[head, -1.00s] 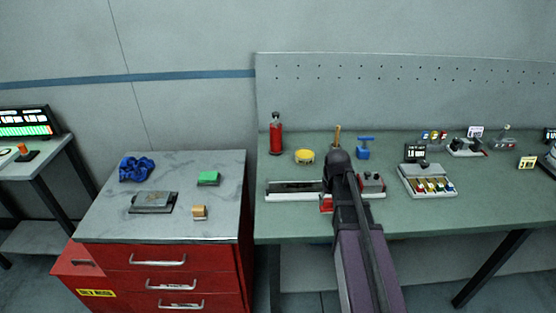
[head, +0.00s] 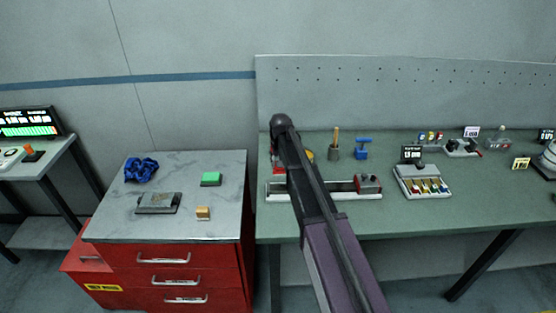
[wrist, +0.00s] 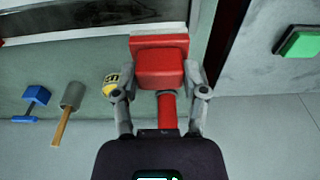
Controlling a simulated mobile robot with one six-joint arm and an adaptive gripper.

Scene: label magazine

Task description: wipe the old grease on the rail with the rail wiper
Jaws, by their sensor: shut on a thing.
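The red rail wiper (wrist: 160,66) is between my gripper's fingers, its wide red edge toward the top of the wrist view. My gripper (wrist: 160,90) is shut on it. In the head view a bit of the red wiper (head: 279,170) shows beside my arm, at the back of the rail's left end. The rail (head: 337,187) is a pale channel with a dark slot. It also shows at the top of the wrist view (wrist: 60,36), with a dark strip inside. I cannot tell old grease from the slot, nor whether the wiper touches the rail. My arm hides the rail's middle.
A tray (head: 424,194) is further right.

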